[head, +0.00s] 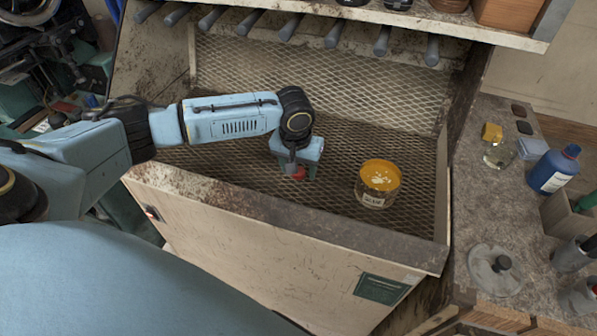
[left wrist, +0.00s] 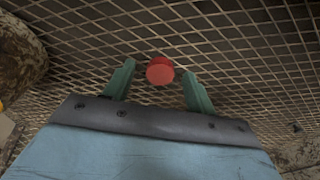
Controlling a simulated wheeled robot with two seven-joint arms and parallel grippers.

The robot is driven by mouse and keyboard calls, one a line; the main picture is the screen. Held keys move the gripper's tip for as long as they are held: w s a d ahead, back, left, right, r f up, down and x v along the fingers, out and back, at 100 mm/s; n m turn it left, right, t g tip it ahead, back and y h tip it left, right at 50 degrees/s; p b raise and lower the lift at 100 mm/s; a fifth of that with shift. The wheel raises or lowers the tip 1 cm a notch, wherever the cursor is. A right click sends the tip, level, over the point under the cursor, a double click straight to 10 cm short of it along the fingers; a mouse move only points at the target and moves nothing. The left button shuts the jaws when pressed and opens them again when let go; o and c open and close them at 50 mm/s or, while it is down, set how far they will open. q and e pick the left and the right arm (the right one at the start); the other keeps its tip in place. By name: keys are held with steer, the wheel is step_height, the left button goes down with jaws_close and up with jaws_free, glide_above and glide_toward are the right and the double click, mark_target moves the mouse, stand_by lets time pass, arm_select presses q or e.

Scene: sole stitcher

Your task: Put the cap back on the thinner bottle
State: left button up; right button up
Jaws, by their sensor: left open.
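A small round red cap (head: 299,173) lies on the wire mesh of the booth, partly hidden by my left gripper in the head view. My left gripper (head: 294,177) points down over the mesh and is open around the cap. In the left wrist view the red cap (left wrist: 160,70) sits between the two green fingers (left wrist: 157,85), with a gap on both sides. A blue bottle (head: 554,171) with a blue top stands on the right bench. I cannot tell which container is the thinner bottle. My right gripper is not in view.
A glass jar (head: 376,184) with a yellow-orange rim and a label stands on the mesh to the right. The booth's front wall (head: 290,220) rises before it. Several tool handles hang above. A round lid (head: 495,270) lies on the cluttered right bench.

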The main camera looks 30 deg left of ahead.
arm_select(q)
steer(key=c, duration=1.1)
steer(key=shift+o, duration=0.2)
step_height(320, 180, up, 10)
steer(key=p, duration=0.1)
